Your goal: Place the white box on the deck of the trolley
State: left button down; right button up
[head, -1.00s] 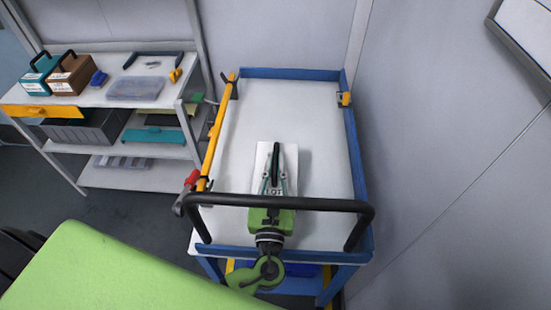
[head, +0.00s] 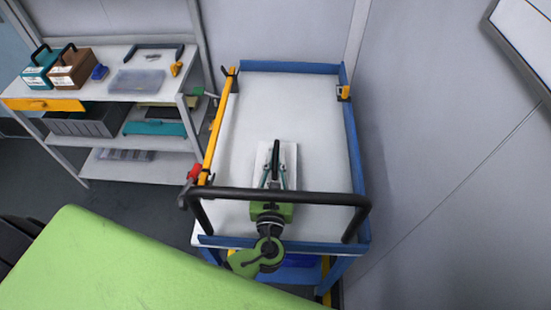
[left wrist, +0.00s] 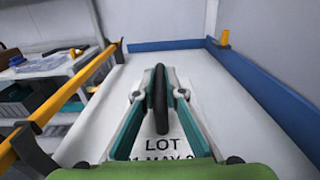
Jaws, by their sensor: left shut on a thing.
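The white box (head: 290,158) with a black handle (head: 276,158) is over the near middle part of the trolley deck (head: 305,100). My left gripper (head: 275,180) is shut on the box's handle. In the left wrist view the black handle (left wrist: 160,98) stands between the fingers of the gripper (left wrist: 160,105), and a "LOT" label shows on the white box (left wrist: 165,143) below. I cannot tell whether the box touches the deck or hangs just above it. My right gripper is not in view.
A black push bar (head: 290,198) crosses the trolley's near end. Blue rims and a yellow bar (head: 216,125) edge the deck. The deck beyond the box is clear. A shelf unit (head: 120,92) with a teal box (head: 42,68) and brown box (head: 72,69) stands left.

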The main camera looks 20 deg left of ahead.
pick_arm(q)
jog(key=shift+r, duration=0.15)
jog(key=c, duration=2.1)
grip_release()
jog(key=shift+s, duration=0.1)
jog(key=b+v, duration=0.2)
jog(key=v, duration=1)
